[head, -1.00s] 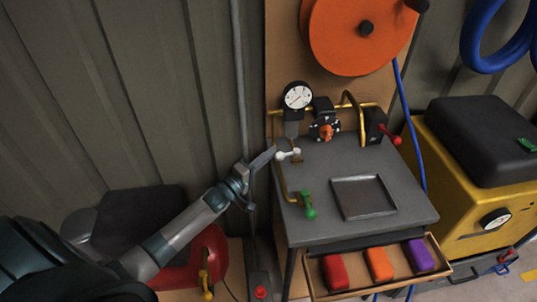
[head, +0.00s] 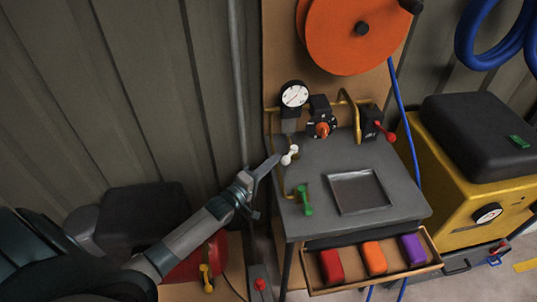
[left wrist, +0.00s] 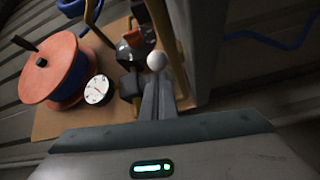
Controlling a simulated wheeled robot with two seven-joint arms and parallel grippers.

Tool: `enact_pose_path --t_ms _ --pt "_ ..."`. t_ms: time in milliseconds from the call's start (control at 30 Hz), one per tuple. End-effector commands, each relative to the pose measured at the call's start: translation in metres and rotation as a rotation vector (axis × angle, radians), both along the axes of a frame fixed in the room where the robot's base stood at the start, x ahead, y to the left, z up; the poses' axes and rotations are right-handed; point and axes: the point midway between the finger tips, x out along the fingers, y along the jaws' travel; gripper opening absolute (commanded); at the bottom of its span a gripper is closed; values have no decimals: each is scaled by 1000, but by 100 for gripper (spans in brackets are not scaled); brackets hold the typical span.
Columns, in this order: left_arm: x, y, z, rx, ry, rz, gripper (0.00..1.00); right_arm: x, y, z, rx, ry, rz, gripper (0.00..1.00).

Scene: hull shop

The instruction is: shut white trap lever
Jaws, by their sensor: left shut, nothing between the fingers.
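The white trap lever (head: 290,155) is on the brass pipe at the left edge of the grey bench. In the head view it slants, with one end up and right and the other down and left. My left gripper (head: 277,160) is shut and empty, its fingertips right beside the lever's left side; I cannot tell whether they touch. In the left wrist view the lever's white knob (left wrist: 156,61) shows just beyond the tips of the shut fingers (left wrist: 158,88). My right gripper is not in view.
A green lever (head: 305,199) stands close below on the same pipe. A gauge (head: 294,94), a black valve with an orange knob (head: 322,129) and a red lever (head: 386,133) line the bench's back. An open drawer (head: 433,253) holds coloured blocks.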

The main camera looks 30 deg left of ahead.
Motion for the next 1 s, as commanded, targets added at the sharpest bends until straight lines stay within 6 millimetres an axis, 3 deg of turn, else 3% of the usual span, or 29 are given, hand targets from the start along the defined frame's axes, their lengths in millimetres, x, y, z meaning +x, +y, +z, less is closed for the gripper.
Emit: enact_pose_path --t_ms 500,1000 --pt "-8 -35 0 -1 -1 -1 0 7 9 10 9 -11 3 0" --pt "-8 -39 0 0 -1 0 0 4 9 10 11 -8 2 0"
